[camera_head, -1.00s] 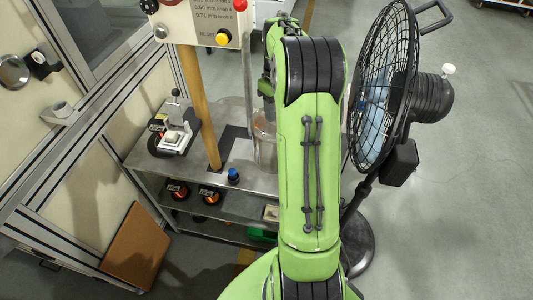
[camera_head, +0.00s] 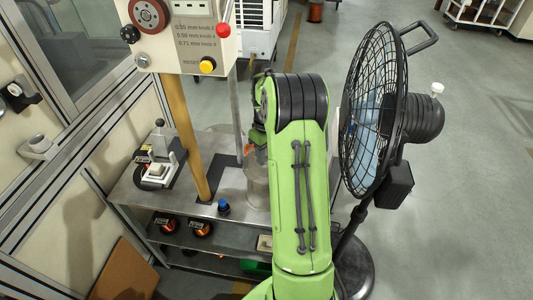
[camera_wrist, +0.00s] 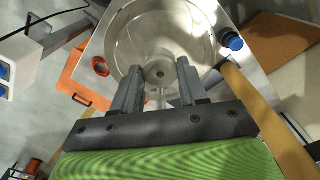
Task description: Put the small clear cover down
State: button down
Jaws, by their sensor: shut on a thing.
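In the wrist view, the clear cover (camera_wrist: 137,45) is a round, see-through shape in front of my gripper (camera_wrist: 160,72). The two grey fingers are spaced apart, shut on the cover, with a small round centre piece between their tips. Its exact contact with the fingers is hard to see through the clear material. In the head view, a clear cylindrical shape (camera_head: 256,188) shows at the metal bench (camera_head: 130,188), just left of my green arm. My arm hides most of the gripper there. I cannot tell whether the cover touches the bench.
A blue knob (camera_head: 223,206) stands on the bench near a tan post (camera_head: 185,135). A white-and-black fixture (camera_head: 160,163) is at the bench's left. A control box (camera_head: 190,38) hangs above. A black fan (camera_head: 375,110) stands close right of my arm. Dark spools with orange sit below.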

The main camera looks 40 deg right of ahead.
jog(key=shift+f, duration=0.2)
jog(key=c, duration=0.6)
grip_release()
jog(key=shift+r, duration=0.1)
notch_tip(320, 180, up, 12)
jog(key=p, duration=0.2)
jog(key=shift+r+p, duration=0.15)
jog(key=shift+p, duration=0.25)
